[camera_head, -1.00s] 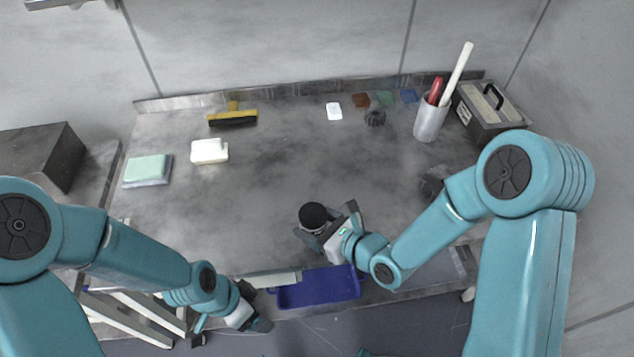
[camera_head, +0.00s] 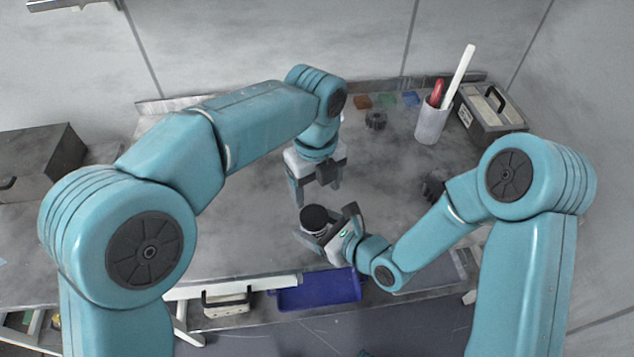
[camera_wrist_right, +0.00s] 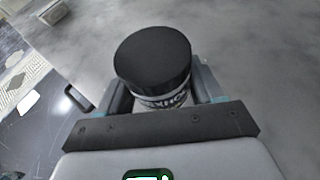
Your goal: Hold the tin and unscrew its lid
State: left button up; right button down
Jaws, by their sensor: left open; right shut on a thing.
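The tin has a black round lid (camera_head: 314,217) and a pale lettered body (camera_wrist_right: 165,100). It stands upright near the front middle of the bench, with the lid on it. My right gripper (camera_head: 322,236) is shut on the tin's body from the right, below the lid; in the right wrist view its fingers (camera_wrist_right: 165,92) lie on both sides of the body. My left gripper (camera_head: 318,197) is open and empty. Its fingers point down, just above and behind the lid in the head view, apart from it.
A blue tray (camera_head: 320,290) lies at the bench's front edge. A grey cup (camera_head: 430,124) with a red and a white tool stands at the back right, beside a dark handled box (camera_head: 490,110). A dark round object (camera_head: 376,120) is at the back. The bench middle is clear.

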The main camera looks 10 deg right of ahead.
aim_at(312, 214)
pick_arm(q)
jog(key=shift+d+f, duration=0.1)
jog(key=shift+f, duration=3.9)
jog(key=shift+f, duration=0.1)
jog(key=c, duration=0.9)
jog(key=shift+w+n, duration=0.1)
jog(key=shift+n, duration=1.1)
jog(key=shift+c, duration=1.3)
jog(key=n, duration=0.5)
jog(key=shift+w, duration=0.1)
grip_shut()
jog(key=n, duration=0.6)
jog(key=shift+a+g, duration=0.25)
jog(key=shift+g, duration=0.15)
jog(key=n, duration=0.3)
jog(key=shift+a, duration=0.25)
